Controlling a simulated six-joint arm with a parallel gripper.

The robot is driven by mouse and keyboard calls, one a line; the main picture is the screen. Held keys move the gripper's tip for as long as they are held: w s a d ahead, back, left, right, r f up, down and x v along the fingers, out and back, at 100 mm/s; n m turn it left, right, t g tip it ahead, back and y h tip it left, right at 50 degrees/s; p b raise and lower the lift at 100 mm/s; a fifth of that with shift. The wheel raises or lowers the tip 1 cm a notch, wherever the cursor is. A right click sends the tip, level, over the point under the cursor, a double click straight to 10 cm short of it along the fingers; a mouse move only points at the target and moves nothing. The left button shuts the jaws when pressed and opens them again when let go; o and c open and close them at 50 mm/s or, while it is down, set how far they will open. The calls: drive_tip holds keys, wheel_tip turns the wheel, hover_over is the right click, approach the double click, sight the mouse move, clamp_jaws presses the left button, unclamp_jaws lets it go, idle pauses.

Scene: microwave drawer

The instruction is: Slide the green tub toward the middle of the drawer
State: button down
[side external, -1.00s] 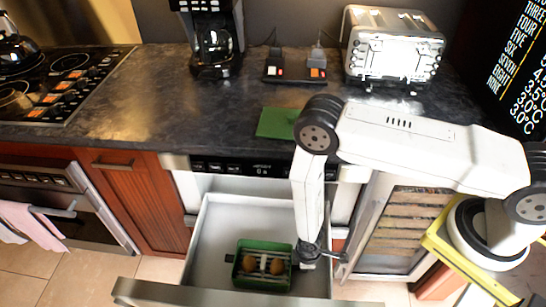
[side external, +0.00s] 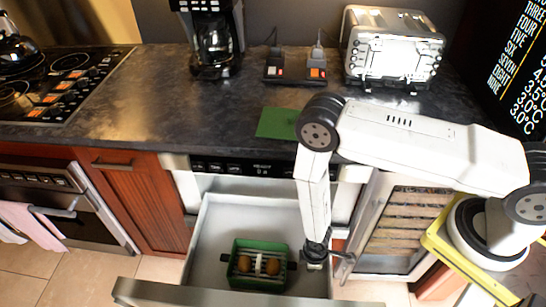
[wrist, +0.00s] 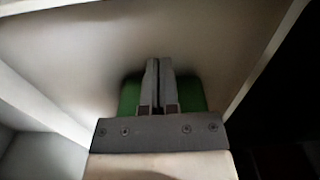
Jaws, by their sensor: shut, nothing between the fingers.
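The green tub (side external: 262,244) sits in the open white drawer (side external: 214,237), toward the front. It has dark side handles and holds brown round items with pale bars between them. My gripper (side external: 314,263) is shut and empty, pointing down inside the drawer near its right wall. It is just right of the tub, and a narrow gap seems to separate them. In the wrist view, the shut fingers (wrist: 159,65) hide the middle of the green tub (wrist: 190,92), which shows on both sides of them.
The drawer's right wall is close to my gripper. Bare drawer floor lies left of and behind the tub. A green mat (side external: 276,123), coffee maker (side external: 217,40) and toaster (side external: 395,50) are on the dark counter (side external: 150,95) above.

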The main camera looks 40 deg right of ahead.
wheel_tip(320, 180, up, 10)
drive_tip(key=shift+s+d, duration=0.25)
idle(0.5)
drive_tip(key=w+d+r+m+t, duration=0.1)
drive_tip(key=d+r+m, duration=0.2)
drive_tip(key=r, duration=0.7)
drive_tip(key=w+d+r+m, duration=0.1)
drive_tip(key=d+r+m, duration=0.2)
drive_tip(key=r, duration=0.7)
drive_tip(key=w+d+r+m+t, duration=0.1)
drive_tip(key=d+r+m, duration=0.2)
drive_tip(key=r, duration=0.6)
drive_tip(key=shift+d+r+m+t, duration=0.3)
drive_tip(key=shift+d+r, duration=0.1)
drive_tip(key=shift+d, duration=0.8)
